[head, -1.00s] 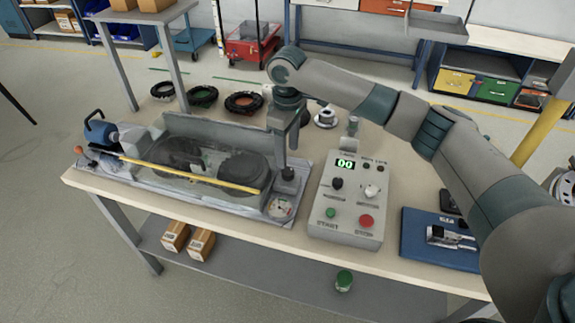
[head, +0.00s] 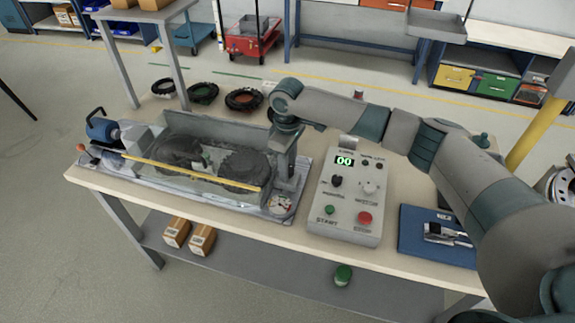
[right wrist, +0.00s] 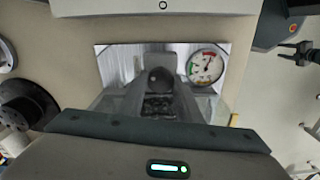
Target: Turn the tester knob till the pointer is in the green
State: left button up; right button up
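The tester (head: 170,185) lies on the left part of the table, a long unit with a clear cover and a yellow bar. Its round gauge (head: 281,204) is at the right end and shows larger in the right wrist view (right wrist: 207,67), with red and green marks; I cannot read the pointer surely. The dark round knob (right wrist: 158,78) is beside the gauge, seen between my right gripper's fingers (right wrist: 157,92). In the head view my right gripper (head: 280,184) points down over the knob and hides it. Its fingers look apart; contact is unclear. My left gripper is not in view.
A grey control box (head: 345,212) with a green "00" display, knobs and buttons stands just right of the tester. A blue tray (head: 415,235) is farther right. Several black rings lie at the table's back. A green-capped item (head: 343,274) is on the lower shelf.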

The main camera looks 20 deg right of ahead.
jog(key=c, duration=0.5)
jog(key=shift+o, duration=0.2)
jog(key=shift+n+p, duration=0.3)
jog(key=shift+n, duration=0.1)
jog(key=n+p, duration=0.1)
jog(key=n, duration=0.1)
jog(key=shift+r+n, duration=0.15)
jog(key=shift+n, duration=0.15)
jog(key=n+p, duration=0.2)
jog(key=n, duration=0.5)
jog(key=shift+n+p, duration=0.3)
jog(key=shift+n, duration=1.6)
